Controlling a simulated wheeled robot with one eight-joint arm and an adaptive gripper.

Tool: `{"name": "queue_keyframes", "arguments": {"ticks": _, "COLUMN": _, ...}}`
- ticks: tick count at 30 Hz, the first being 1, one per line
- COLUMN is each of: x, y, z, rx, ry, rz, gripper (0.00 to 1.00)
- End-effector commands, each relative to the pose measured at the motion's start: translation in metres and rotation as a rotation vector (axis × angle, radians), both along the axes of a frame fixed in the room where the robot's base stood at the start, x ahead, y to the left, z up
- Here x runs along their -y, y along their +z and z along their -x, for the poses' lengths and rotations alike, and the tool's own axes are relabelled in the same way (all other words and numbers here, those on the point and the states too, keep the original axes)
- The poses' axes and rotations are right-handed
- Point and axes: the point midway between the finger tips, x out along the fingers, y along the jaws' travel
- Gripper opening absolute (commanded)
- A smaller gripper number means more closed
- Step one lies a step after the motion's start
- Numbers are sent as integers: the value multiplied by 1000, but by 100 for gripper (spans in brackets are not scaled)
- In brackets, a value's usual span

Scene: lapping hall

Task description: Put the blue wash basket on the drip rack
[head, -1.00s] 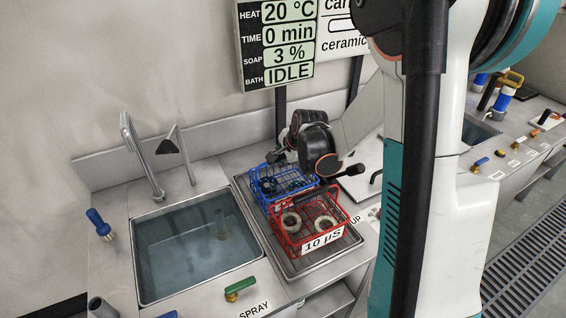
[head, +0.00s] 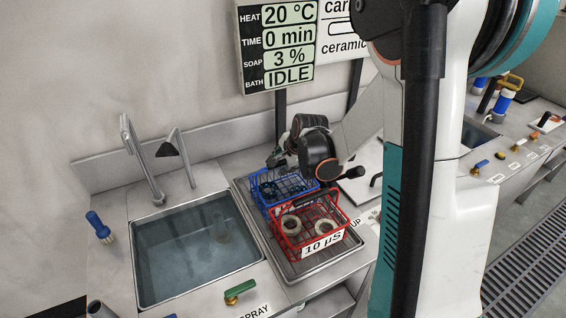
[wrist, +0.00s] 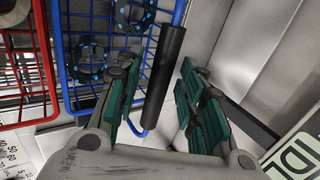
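The blue wash basket (head: 265,190) stands on a metal tray right of the sink, behind the red basket, with dark ring-shaped parts inside. In the wrist view the blue basket (wrist: 68,60) fills the upper left, and its black handle grip (wrist: 166,75) appears between my fingers. My gripper (head: 280,158) is over the back of the blue basket. In the wrist view my gripper (wrist: 160,92) has its green-padded fingers apart, with a gap visible at the right of the grip. I cannot tell which surface is the drip rack; the tray (head: 298,275) has a raised rim.
The red basket (head: 335,212), labelled 10 µS and holding pale rings, stands close against the blue one. A water-filled sink (head: 190,255) with taps (head: 140,155) lies left. A display panel (head: 277,45) reads IDLE on the wall behind. A green-handled valve (head: 240,289) sits in front.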

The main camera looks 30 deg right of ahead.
Motion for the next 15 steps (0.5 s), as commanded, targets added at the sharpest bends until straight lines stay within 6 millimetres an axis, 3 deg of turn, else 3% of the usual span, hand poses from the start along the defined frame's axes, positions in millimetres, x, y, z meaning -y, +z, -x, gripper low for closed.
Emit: {"name": "queue_keyframes", "arguments": {"ticks": 15, "x": 0, "y": 78, "z": 51, "rx": 0, "ry": -2, "rz": -1, "gripper": 36}}
